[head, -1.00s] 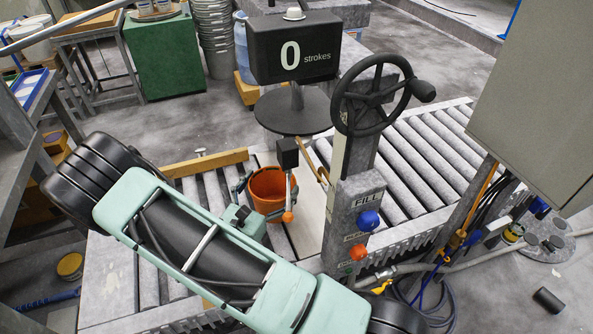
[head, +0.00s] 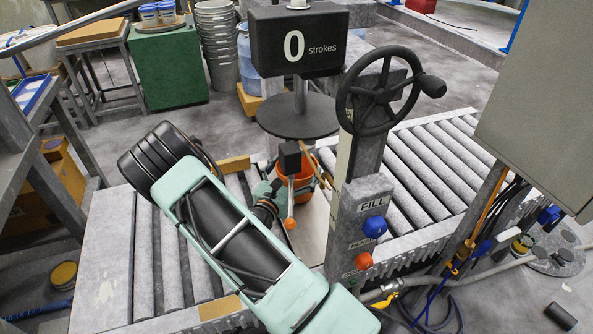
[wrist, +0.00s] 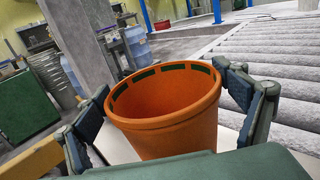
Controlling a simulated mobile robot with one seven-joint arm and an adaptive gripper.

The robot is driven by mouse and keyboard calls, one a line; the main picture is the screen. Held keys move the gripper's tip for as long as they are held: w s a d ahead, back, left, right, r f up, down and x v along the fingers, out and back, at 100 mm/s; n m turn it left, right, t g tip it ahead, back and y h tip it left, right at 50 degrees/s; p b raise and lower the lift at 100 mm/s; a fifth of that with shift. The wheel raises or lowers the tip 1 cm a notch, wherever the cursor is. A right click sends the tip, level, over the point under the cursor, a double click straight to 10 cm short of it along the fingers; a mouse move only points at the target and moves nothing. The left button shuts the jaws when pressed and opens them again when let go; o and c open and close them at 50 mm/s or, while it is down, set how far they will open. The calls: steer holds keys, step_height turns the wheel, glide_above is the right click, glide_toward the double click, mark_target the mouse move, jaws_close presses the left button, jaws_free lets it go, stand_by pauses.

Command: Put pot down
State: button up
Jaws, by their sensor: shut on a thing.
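The pot (head: 306,189) is orange and sits among the press parts, above the pale plate (head: 308,238) and below the round black disc (head: 297,117). A black block and an orange-tipped lever (head: 290,205) cover part of it in the head view. In the wrist view the pot (wrist: 165,128) is upright or slightly tilted, open at the top, with dark green marks inside its rim. My gripper (wrist: 166,85) has a finger on each side of it and is shut on it. I cannot tell whether its base touches the plate.
The press post (head: 352,200) with handwheel (head: 382,95) and FILL button (head: 374,227) stands close on the right. A wooden bar (head: 234,163) lies behind my arm. Rollers (head: 430,160) stretch right, clear. A sign (head: 297,42) reads 0 strokes.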

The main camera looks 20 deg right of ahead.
steer(key=shift+f, duration=0.25)
steer(key=o, duration=1)
steer(key=shift+c, duration=0.2)
steer(key=p+v, duration=0.2)
steer(key=v, duration=1)
steer(key=shift+r, duration=0.15)
steer(key=shift+s+a, duration=0.1)
